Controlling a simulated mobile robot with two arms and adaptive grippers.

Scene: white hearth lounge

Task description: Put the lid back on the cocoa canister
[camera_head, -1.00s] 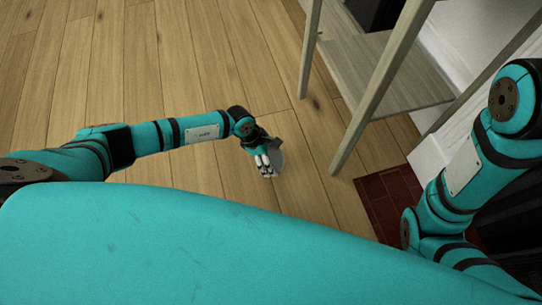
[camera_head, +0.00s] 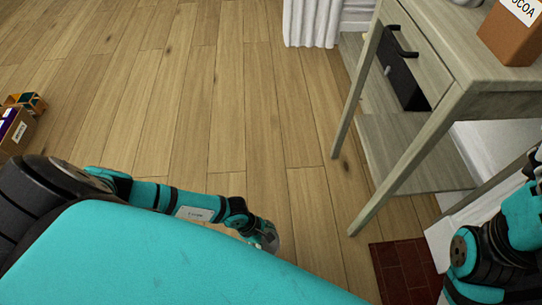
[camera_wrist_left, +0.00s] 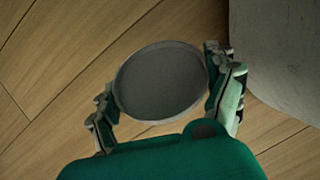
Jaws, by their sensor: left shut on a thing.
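The cocoa canister (camera_head: 516,30) is a brown box-like container with a white label reading COCOA. It stands on the grey wooden side table (camera_head: 447,62) at the upper right of the head view, and its top is cut off by the frame. My left gripper (camera_head: 266,240) is low over the floor, left of the table. In the left wrist view its fingers (camera_wrist_left: 166,92) are shut on the round grey lid (camera_wrist_left: 160,80), one on each side. In the head view only part of the lid (camera_head: 273,240) shows. My right gripper is out of view.
The table's legs and lower shelf (camera_head: 410,150) stand right of my left gripper. A cardboard box (camera_head: 16,131) with toys is at the far left. A white curtain (camera_head: 312,22) hangs behind. The wooden floor between is clear.

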